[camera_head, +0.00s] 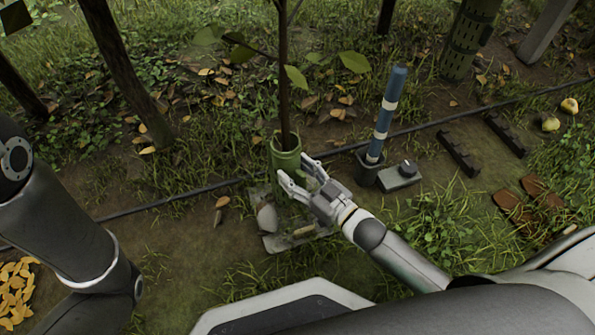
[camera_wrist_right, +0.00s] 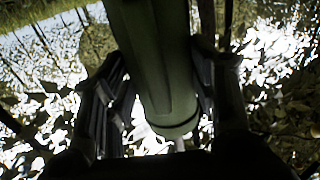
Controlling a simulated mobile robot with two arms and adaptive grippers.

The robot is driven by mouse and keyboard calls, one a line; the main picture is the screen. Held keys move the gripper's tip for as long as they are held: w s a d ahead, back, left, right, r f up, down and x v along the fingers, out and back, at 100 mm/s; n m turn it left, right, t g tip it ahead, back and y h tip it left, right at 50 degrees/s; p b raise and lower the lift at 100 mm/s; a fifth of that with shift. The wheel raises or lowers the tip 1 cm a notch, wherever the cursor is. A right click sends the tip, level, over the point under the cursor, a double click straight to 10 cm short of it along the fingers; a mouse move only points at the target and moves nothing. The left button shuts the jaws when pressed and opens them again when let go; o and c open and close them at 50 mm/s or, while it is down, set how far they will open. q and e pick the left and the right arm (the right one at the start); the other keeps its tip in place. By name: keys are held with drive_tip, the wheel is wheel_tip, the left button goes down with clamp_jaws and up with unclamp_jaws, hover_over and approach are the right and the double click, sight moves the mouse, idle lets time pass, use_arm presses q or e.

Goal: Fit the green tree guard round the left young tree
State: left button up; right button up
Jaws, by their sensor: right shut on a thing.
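The green tree guard (camera_head: 286,157) is a short tube standing about upright near the middle of the head view. The thin dark trunk of the young tree (camera_head: 284,85) runs down into its open top, so the guard appears to be around the trunk. My right gripper (camera_head: 292,176) is shut on the guard, one finger on each side. In the right wrist view the guard (camera_wrist_right: 160,70) fills the middle between the two dark fingers. The trunk's foot is hidden by the guard. My left arm shows at the left, but its gripper is out of view.
A blue and white banded post (camera_head: 386,118) stands in a dark holder beside a small grey box (camera_head: 400,175). A flat slab (camera_head: 295,232) lies below the guard. A dark hose (camera_head: 430,123) crosses the ground. A perforated green sleeve (camera_head: 468,38) stands at the back right.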

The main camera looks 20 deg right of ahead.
drive_tip(key=o, duration=1.1)
drive_tip(key=shift+o, duration=0.2)
drive_tip(key=shift+s+r+p, duration=0.35)
drive_tip(key=shift+s+p, duration=0.45)
drive_tip(key=s+p, duration=0.2)
drive_tip(key=s+r+p, duration=0.1)
drive_tip(key=s+p, duration=0.1)
drive_tip(key=s, duration=0.1)
drive_tip(key=shift+s+d+r, duration=0.15)
drive_tip(key=shift+s, duration=0.05)
